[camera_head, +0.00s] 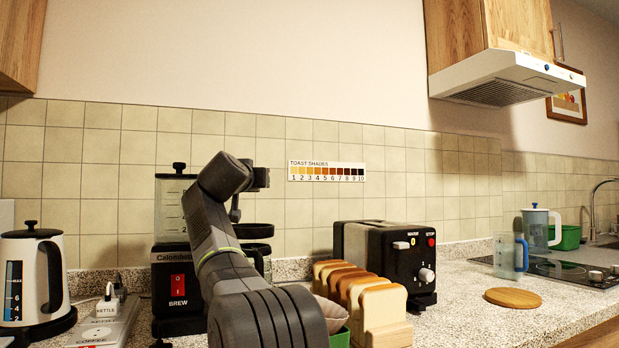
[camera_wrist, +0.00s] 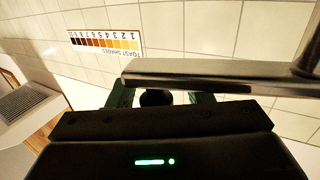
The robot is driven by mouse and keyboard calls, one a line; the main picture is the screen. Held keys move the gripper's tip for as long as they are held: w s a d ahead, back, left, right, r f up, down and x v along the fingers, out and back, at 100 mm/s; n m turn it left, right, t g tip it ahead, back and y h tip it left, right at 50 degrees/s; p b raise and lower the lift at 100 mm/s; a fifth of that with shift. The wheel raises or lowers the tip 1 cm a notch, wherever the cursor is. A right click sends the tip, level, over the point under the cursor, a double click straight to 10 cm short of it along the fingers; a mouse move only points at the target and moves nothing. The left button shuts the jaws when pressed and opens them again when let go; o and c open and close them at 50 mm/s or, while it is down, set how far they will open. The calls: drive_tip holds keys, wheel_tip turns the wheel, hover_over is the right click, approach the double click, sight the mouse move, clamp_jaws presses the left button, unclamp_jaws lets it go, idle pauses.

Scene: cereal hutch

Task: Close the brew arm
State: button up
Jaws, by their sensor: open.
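The coffee maker (camera_head: 172,252) stands left of centre in the head view, with a clear tank, a black knobbed lid and a red BREW switch. A black basket-like part, seemingly the brew arm (camera_head: 252,231), sticks out to its right, above a dark carafe partly hidden by my arm. My gripper (camera_head: 236,208) is close above this part and mostly hidden. In the wrist view my gripper (camera_wrist: 162,98) is open, with a dark round thing (camera_wrist: 155,97) showing between its green fingers. I cannot tell whether they touch it. A grey metal bar (camera_wrist: 225,75) crosses just beyond the fingers.
A black toaster (camera_head: 385,255) and a rack of bread slices (camera_head: 365,300) stand right of my arm. A white kettle (camera_head: 32,275) and a socket strip (camera_head: 105,320) are at the left. The tiled wall with the toast chart (camera_head: 326,171) is behind.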

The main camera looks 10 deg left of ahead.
drive_tip(key=w+a+n+g+y+p, duration=0.1)
drive_tip(key=y+p, duration=0.1)
drive_tip(key=p, duration=0.2)
drive_tip(key=w+a+n+y+p, duration=0.1)
drive_tip(key=n+y+p, duration=0.1)
drive_tip(key=p, duration=0.3)
drive_tip(key=w+a+n+g+y+p, duration=0.1)
drive_tip(key=n+y+p, duration=0.1)
drive_tip(key=p, duration=0.3)
drive_tip(key=shift+w+a+r+g+y, duration=0.3)
drive_tip(key=shift+a+y, duration=0.05)
drive_tip(key=shift+y, duration=0.35)
drive_tip(key=shift+w+p, duration=0.1)
drive_tip(key=shift+p, duration=0.55)
drive_tip(key=p, duration=0.3)
drive_tip(key=y+p, duration=0.1)
drive_tip(key=p, duration=0.3)
drive_tip(key=shift+w+a+f+n+g, duration=0.1)
drive_tip(key=shift+w+a+n+g, duration=0.1)
drive_tip(key=shift+a+n+g, duration=0.15)
drive_tip(key=p, duration=0.4)
drive_tip(key=shift+n, duration=0.25)
drive_tip(key=p, duration=0.3)
drive_tip(key=shift+g+y, duration=0.25)
drive_tip(key=shift+y, duration=0.15)
